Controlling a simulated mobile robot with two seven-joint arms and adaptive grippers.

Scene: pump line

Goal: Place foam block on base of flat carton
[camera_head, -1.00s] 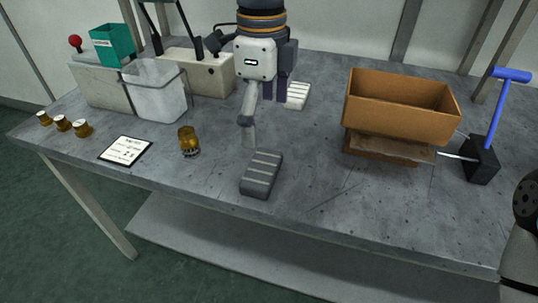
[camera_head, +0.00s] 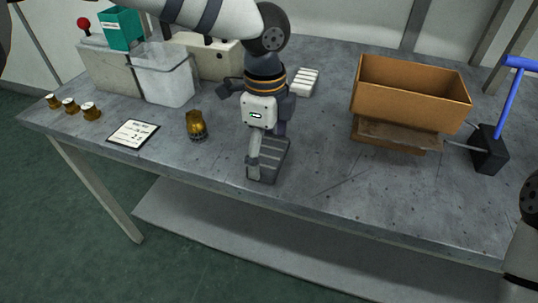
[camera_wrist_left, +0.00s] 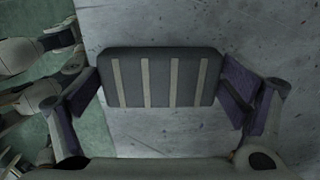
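A dark grey block with pale stripes (camera_head: 270,170), which looks like the foam block, lies on the table near its front edge. My left gripper (camera_head: 267,150) points down over it. In the left wrist view the block (camera_wrist_left: 160,78) lies between the spread purple-padded fingers (camera_wrist_left: 163,95), which are open with one at each short end. I cannot tell whether either pad touches it. An open brown carton (camera_head: 411,97) stands at the right on a flat brown piece (camera_head: 398,135); its inside floor is mostly hidden. My right gripper is out of view.
A pale ribbed block (camera_head: 306,82) lies behind my left gripper. An amber jar (camera_head: 196,125), a label card (camera_head: 133,132), a clear bin (camera_head: 165,78) and a teal box (camera_head: 120,28) are at the left. A blue-handled tool (camera_head: 505,100) stands right of the carton. The table between block and carton is clear.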

